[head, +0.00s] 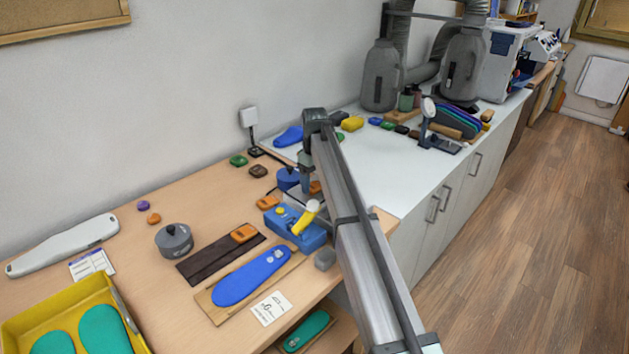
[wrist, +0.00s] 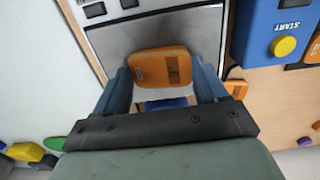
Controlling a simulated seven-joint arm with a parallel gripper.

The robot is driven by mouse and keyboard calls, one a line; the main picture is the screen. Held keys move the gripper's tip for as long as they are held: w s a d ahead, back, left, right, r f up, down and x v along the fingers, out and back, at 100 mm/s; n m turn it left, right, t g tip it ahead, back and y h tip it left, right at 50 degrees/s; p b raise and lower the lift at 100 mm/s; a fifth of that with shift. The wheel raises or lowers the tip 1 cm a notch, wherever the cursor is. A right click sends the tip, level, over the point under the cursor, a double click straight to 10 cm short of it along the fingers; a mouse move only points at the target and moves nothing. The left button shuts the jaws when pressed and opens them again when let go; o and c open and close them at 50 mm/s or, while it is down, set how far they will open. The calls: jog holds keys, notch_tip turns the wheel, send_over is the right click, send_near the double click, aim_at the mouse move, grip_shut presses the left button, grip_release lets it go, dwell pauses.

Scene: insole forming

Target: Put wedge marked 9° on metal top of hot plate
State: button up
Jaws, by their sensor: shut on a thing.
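My gripper (wrist: 163,76) is shut on an orange wedge (wrist: 160,66), with one blue finger at each side of it. The wedge has a dark printed mark that I cannot read. In the wrist view it overlaps the near part of the hot plate's grey metal top (wrist: 158,35); I cannot tell whether it touches it. In the head view my gripper (head: 305,182) points down behind the blue box, and my arm hides much of the hot plate.
A blue box (wrist: 283,25) with a yellow START button stands beside the plate; its yellow lever (head: 306,217) shows in the head view. Other orange wedges lie nearby, one on a dark board (head: 205,262). A blue insole (head: 250,275) and grey pot (head: 174,240) lie left.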

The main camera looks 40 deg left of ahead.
aim_at(314, 185)
jog(key=shift+f, duration=0.2)
jog(key=o, duration=1)
jog(key=shift+r, duration=0.1)
notch_tip(314, 185, up, 12)
jog(key=shift+r, duration=0.1)
